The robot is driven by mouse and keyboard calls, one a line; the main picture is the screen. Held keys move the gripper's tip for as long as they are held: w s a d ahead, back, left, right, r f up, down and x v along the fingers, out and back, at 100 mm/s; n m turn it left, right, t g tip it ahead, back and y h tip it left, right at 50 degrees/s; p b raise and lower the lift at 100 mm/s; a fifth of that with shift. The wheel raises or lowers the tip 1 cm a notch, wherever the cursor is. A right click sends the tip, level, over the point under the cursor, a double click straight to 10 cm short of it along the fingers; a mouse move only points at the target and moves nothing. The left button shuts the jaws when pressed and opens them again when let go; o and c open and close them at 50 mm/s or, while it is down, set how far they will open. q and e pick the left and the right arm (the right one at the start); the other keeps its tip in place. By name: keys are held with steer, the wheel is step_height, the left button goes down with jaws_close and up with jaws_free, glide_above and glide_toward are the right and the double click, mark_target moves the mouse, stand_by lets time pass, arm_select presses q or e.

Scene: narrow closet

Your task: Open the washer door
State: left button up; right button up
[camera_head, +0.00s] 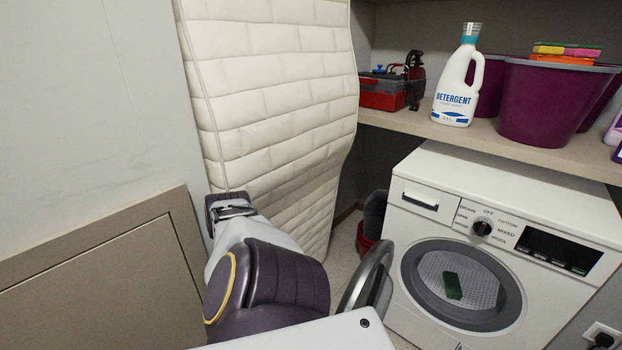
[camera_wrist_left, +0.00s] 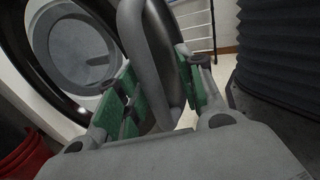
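The white washer (camera_head: 440,215) stands at the right, with its round opening (camera_head: 462,285) and perforated drum exposed; a dark green item (camera_head: 453,286) lies in the drum. The washer door (camera_head: 368,285) is swung out to the left of the opening, nearly edge-on. In the left wrist view, my left gripper (camera_wrist_left: 160,92) has its green-padded fingers apart, one on each side of the door's grey rim (camera_wrist_left: 150,60). I cannot tell whether both pads press on it. In the head view this gripper is hidden. My right gripper is not in view.
A red container (camera_wrist_left: 22,158) is beside the washer. The shelf (camera_head: 490,137) above holds detergent (camera_head: 458,85), a red toolbox (camera_head: 383,92) and purple tubs (camera_head: 545,105). A quilted mattress (camera_head: 275,100) leans on the wall at the left. Only a narrow strip of floor shows.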

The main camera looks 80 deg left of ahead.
arm_select(q)
steer(key=shift+w+a, duration=0.1)
steer(key=shift+w, duration=0.2)
